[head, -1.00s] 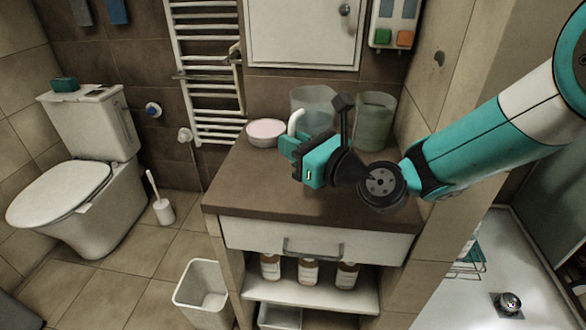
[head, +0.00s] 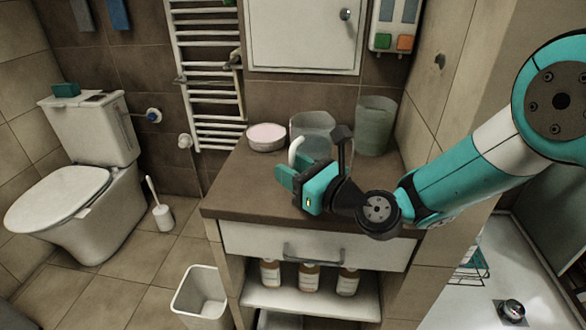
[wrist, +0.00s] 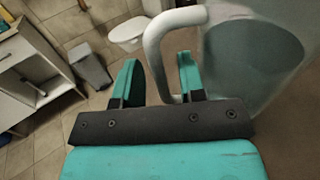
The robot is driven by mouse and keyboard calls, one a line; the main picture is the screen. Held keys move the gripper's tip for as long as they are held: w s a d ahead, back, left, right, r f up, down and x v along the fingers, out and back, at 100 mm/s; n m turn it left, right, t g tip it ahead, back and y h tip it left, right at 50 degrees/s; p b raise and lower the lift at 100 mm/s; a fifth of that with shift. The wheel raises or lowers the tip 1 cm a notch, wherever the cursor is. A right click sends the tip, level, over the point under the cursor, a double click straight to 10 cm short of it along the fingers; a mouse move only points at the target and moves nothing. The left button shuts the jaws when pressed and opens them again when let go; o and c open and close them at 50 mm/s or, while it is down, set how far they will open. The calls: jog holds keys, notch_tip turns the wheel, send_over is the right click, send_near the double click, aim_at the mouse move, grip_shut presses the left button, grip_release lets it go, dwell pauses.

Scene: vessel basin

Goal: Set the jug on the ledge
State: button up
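The jug (head: 314,127) is translucent grey with a white handle (head: 295,149). It appears upright on the brown ledge (head: 236,190) above the drawer, but my gripper hides its base in the head view. My gripper (head: 291,178) is at the jug's near side. In the wrist view, the jug (wrist: 262,50) fills the upper right, and its handle lies between the two teal fingers of my gripper (wrist: 160,80). The fingers stand apart with a visible gap beside the handle, so my gripper looks open around it.
A pinkish bowl (head: 266,138) stands at the ledge's back left. A translucent greenish container (head: 376,126) stands behind and right of the jug, near the tiled wall. Bottles (head: 308,276) stand on the shelf below. The ledge's front left is clear.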

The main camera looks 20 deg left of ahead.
jog(key=shift+r, duration=0.25)
jog(key=b+v, duration=0.5)
jog(key=v, duration=0.7)
